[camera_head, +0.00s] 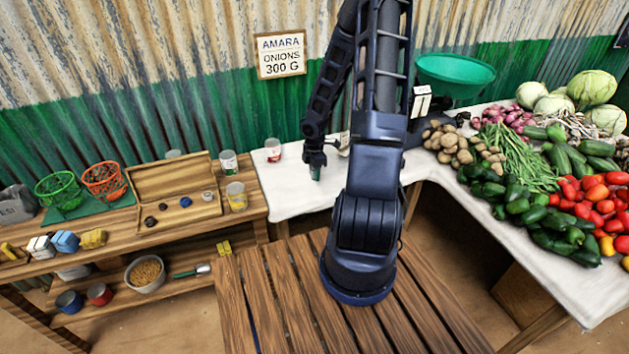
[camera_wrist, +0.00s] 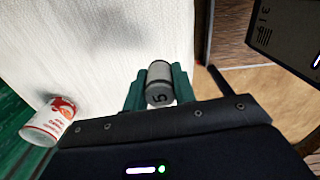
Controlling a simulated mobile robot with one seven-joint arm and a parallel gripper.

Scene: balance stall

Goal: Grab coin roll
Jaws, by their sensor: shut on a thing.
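The coin roll (camera_wrist: 159,88) is a small grey cylinder with a dark "5" on its end face. In the wrist view it sits between the green fingers of my gripper (camera_wrist: 160,92), which is shut on it. In the head view my gripper (camera_head: 316,172) points down over the white cloth, near its left part. The roll itself is mostly hidden by the fingers there. I cannot tell whether the roll still touches the cloth.
A red-and-white can (camera_head: 273,150) stands on the white cloth left of my gripper; it also shows in the wrist view (camera_wrist: 48,122). A wooden shelf with an open wooden box (camera_head: 150,182) is at left. Vegetables (camera_head: 590,200) cover the right table. A green bowl (camera_head: 455,72) stands behind.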

